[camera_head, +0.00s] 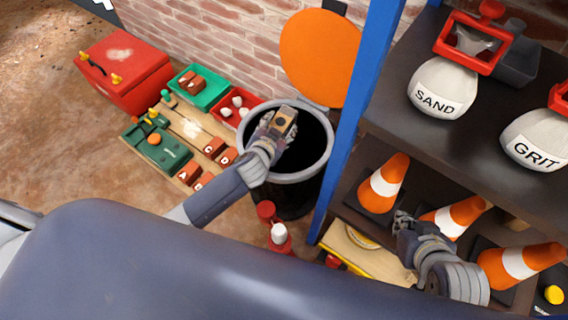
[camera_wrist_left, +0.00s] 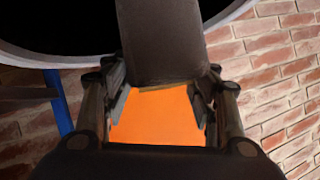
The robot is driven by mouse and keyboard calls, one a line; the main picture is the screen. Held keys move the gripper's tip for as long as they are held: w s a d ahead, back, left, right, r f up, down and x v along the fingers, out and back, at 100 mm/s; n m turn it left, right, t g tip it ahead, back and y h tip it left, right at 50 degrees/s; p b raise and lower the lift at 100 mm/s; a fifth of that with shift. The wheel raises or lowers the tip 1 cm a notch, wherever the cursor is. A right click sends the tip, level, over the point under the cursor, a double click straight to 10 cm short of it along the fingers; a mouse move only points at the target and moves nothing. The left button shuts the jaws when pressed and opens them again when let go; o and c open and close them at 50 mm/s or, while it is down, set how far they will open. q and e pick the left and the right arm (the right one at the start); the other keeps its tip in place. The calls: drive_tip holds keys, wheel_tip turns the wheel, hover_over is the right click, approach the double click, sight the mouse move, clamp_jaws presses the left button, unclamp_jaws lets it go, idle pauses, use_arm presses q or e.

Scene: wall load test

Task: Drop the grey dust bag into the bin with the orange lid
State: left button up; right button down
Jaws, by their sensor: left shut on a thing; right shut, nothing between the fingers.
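The bin (camera_head: 322,165) has a grey rim and a dark inside. Its round orange lid (camera_head: 320,55) stands open at its back, by the brick wall. My left gripper (camera_head: 281,126) is over the bin's mouth, toward its left side. It is shut on the grey dust bag, a dark grey slab (camera_wrist_left: 160,40) between the fingers in the left wrist view. The bin's rim shows at the top left there. My right gripper (camera_head: 403,222) is shut and empty, by the cones on the shelf.
A blue post (camera_head: 350,130) stands right of the bin. The dark shelf (camera_head: 400,130) holds sand and grit bags above, orange cones (camera_head: 385,184) below. Left are a red box (camera_head: 125,72), a board with green and red trays, and bricks. A red bottle (camera_head: 279,238) stands before the bin.

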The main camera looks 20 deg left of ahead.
use_arm(q)
drive_tip(key=shift+f, duration=0.15)
use_arm(e)
drive_tip(key=shift+w+a+r+t, duration=0.2)
drive_tip(key=shift+w+r+t, duration=0.1)
drive_tip(key=shift+w, duration=0.2)
drive_tip(key=shift+w+a+r+t, duration=0.2)
drive_tip(key=shift+w+r, duration=0.05)
drive_tip(key=shift+w, duration=0.25)
use_arm(q)
drive_tip(key=o, duration=1.8)
drive_tip(key=shift+c, duration=0.2)
drive_tip(key=shift+s+f, duration=0.1)
drive_tip(key=shift+f, duration=0.05)
drive_tip(key=shift+s, duration=0.1)
drive_tip(key=v, duration=1.1)
drive_tip(key=shift+s+r, duration=0.25)
drive_tip(key=shift+r, duration=0.1)
